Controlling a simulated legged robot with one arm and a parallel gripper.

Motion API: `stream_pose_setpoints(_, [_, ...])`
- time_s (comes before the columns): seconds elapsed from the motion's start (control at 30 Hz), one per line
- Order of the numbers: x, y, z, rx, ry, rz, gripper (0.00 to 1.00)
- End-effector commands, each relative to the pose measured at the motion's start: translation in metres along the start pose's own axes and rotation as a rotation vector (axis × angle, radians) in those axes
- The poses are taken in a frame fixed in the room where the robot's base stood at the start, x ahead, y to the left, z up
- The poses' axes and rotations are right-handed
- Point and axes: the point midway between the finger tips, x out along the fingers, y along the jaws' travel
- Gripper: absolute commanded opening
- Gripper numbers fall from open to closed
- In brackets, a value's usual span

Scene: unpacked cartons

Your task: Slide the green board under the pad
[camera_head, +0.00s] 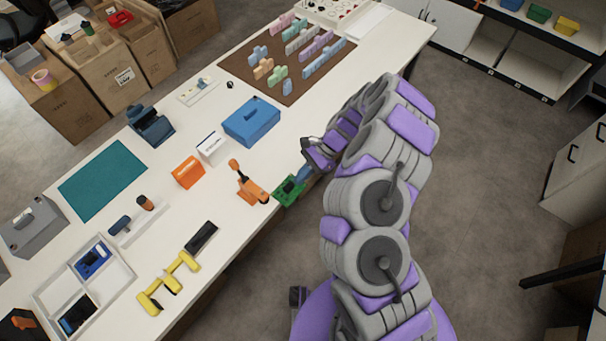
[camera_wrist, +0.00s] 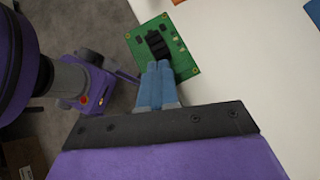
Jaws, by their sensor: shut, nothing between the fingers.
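The green board (camera_head: 289,190) lies at the table's front edge, and part of it appears to overhang the floor. It has a black block on it in the wrist view (camera_wrist: 187,62). My gripper (camera_head: 303,175) is shut and empty, its blue fingertips (camera_wrist: 157,68) at the board's near side by the black block. I cannot tell whether they touch it. An orange clamp-like fixture (camera_head: 252,188) with an upright handle stands just left of the board. Only an orange bit of it shows at the wrist view's top. A pad on it is too small to make out.
A blue box (camera_head: 251,121), a white card box (camera_head: 210,148) and an orange block (camera_head: 188,172) stand behind the fixture. A flat teal mat (camera_head: 102,178) lies farther left. A black and yellow tool (camera_head: 174,281) lies at the front left.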

Motion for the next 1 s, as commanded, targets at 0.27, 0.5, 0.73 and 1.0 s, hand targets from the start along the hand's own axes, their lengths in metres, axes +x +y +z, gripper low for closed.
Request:
stream_pose_setpoints(0.27, [0.013, 0.001, 0.017, -0.001, -0.006, 0.006, 0.0])
stream_pose_setpoints(0.5, [0.032, 0.001, 0.034, 0.001, -0.004, 0.004, 0.0])
stream_pose_setpoints(0.73, [0.033, 0.0, 0.033, 0.001, -0.002, 0.001, 0.0])
stream_pose_setpoints(1.0, [0.026, 0.003, 0.026, 0.003, -0.001, 0.001, 0.0])
